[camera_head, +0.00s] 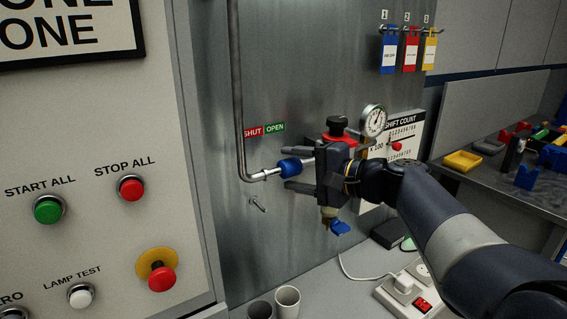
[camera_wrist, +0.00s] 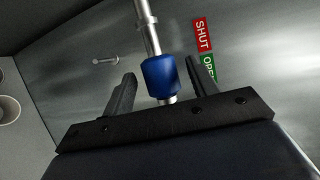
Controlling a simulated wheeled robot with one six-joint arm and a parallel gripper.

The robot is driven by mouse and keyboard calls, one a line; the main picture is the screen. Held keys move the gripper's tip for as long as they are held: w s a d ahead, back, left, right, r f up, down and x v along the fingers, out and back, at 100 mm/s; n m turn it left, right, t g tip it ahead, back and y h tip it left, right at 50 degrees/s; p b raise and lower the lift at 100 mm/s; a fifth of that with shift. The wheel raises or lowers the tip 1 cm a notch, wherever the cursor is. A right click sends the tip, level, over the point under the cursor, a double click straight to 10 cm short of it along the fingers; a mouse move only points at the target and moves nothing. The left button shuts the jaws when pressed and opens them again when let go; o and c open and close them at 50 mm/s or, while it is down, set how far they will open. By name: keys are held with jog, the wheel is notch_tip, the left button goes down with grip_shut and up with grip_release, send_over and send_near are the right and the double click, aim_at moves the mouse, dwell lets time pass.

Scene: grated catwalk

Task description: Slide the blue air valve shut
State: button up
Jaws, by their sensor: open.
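The blue air valve is a ribbed blue sleeve (camera_head: 290,168) on a thin metal pipe (camera_head: 240,90) along the grey panel. It sits below the green OPEN label (camera_head: 275,127), nearer to it than to the red SHUT label (camera_head: 253,132) at its left. My gripper (camera_head: 283,162) is open, with one finger above the sleeve and one below. In the wrist view the blue sleeve (camera_wrist: 160,76) lies between the two fingers (camera_wrist: 160,70), with gaps visible on both sides. The sleeve's right end is partly hidden by my gripper in the head view.
A bolt (camera_head: 257,204) sticks out below the pipe. A red-topped fitting (camera_head: 337,126) and a pressure gauge (camera_head: 373,121) are close behind my gripper. Two cups (camera_head: 287,300) and a power strip (camera_head: 415,295) stand below. The control box (camera_head: 100,180) borders the left.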

aim_at(293, 168)
jog(key=shift+x, duration=1.6)
